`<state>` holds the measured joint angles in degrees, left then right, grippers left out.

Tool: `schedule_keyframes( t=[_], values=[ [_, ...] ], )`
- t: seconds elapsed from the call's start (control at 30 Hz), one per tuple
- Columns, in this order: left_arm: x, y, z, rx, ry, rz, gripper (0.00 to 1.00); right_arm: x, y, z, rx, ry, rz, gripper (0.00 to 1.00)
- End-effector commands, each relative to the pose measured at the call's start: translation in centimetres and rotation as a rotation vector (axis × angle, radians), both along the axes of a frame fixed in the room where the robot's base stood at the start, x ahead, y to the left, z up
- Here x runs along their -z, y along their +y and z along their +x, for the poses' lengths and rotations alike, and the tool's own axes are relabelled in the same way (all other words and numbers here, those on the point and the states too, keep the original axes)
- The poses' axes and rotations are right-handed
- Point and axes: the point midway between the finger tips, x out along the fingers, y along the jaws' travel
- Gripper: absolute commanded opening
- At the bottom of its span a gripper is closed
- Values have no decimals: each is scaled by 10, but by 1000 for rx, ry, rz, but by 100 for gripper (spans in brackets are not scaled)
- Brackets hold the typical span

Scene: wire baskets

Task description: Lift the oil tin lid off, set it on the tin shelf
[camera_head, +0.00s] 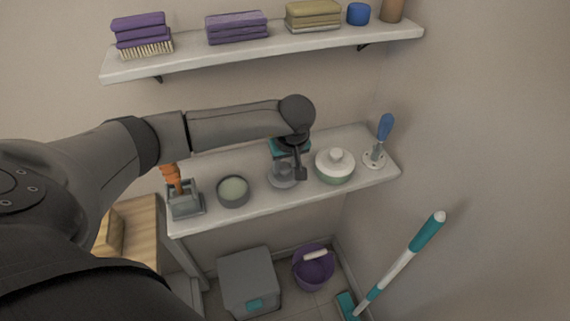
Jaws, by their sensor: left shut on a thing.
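The open round grey tin (233,203), with pale green contents, stands on the lower tin shelf (218,219), left of my left gripper. My left gripper (287,172) points down over the shelf and is shut on a small round grey piece that looks like the lid (283,182). The gripper hides its upper part, and I cannot tell whether it touches the shelf. My right gripper is not in view.
On the lower shelf, a white-lidded pot (334,166) and a blue-handled brush (384,130) stand right; a grey holder (186,205) stands left. The upper shelf (270,47) is above my arm. A grey bin (249,283), purple bucket (313,270) and mop (398,262) are below.

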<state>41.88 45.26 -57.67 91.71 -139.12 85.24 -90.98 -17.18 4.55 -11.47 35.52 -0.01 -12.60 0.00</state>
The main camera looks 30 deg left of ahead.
Motion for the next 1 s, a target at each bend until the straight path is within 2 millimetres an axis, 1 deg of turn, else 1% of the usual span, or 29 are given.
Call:
schedule_keyframes(
  t=[0.3,1.0],
  values=[
    [1,0,0,1,0,0,0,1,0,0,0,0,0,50],
    [9,0,0,0,0,0,0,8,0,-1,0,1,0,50]
  ],
)
